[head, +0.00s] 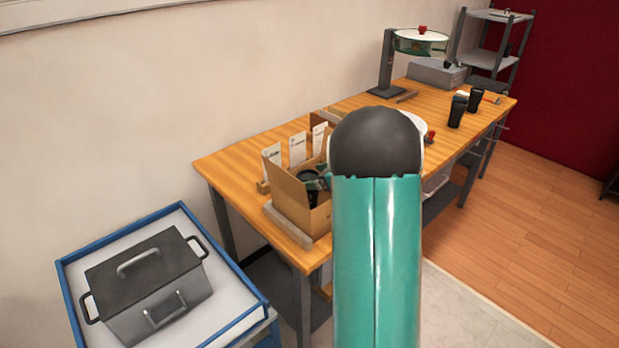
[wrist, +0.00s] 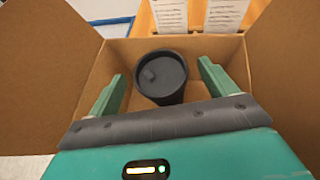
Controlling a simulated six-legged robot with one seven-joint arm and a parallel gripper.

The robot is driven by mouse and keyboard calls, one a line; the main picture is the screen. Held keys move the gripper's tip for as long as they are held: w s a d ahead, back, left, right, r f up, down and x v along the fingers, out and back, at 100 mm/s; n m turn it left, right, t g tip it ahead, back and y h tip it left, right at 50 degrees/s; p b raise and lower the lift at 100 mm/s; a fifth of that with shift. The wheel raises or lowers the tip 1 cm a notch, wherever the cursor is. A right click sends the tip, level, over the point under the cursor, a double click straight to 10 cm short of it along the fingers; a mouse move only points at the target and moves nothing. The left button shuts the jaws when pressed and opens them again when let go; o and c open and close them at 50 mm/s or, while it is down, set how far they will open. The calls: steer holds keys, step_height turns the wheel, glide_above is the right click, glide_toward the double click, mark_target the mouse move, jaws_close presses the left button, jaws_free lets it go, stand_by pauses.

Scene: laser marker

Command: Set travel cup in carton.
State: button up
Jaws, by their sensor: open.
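The open cardboard carton (head: 289,203) stands near the left end of the wooden table. In the wrist view its flaps (wrist: 45,60) spread out to both sides. A dark travel cup (wrist: 162,82) with a round lid is inside the carton, seen from above and looking roughly upright. My gripper (wrist: 162,69) is open, with one green finger on each side of the cup and visible gaps between. In the head view my arm hides part of the carton, and the cup shows only as a dark shape in it.
Two more black cups (head: 457,111) (head: 475,99) stand at the table's right end. White cards (head: 297,149) stand behind the carton. A lamp-like stand (head: 388,65) is farther back. A blue-edged cart (head: 237,275) with a grey lidded box (head: 150,280) is at lower left.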

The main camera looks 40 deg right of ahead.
steer(key=v, duration=0.9)
steer(key=shift+s, duration=0.25)
steer(key=shift+r, duration=0.1)
stand_by(0.6)
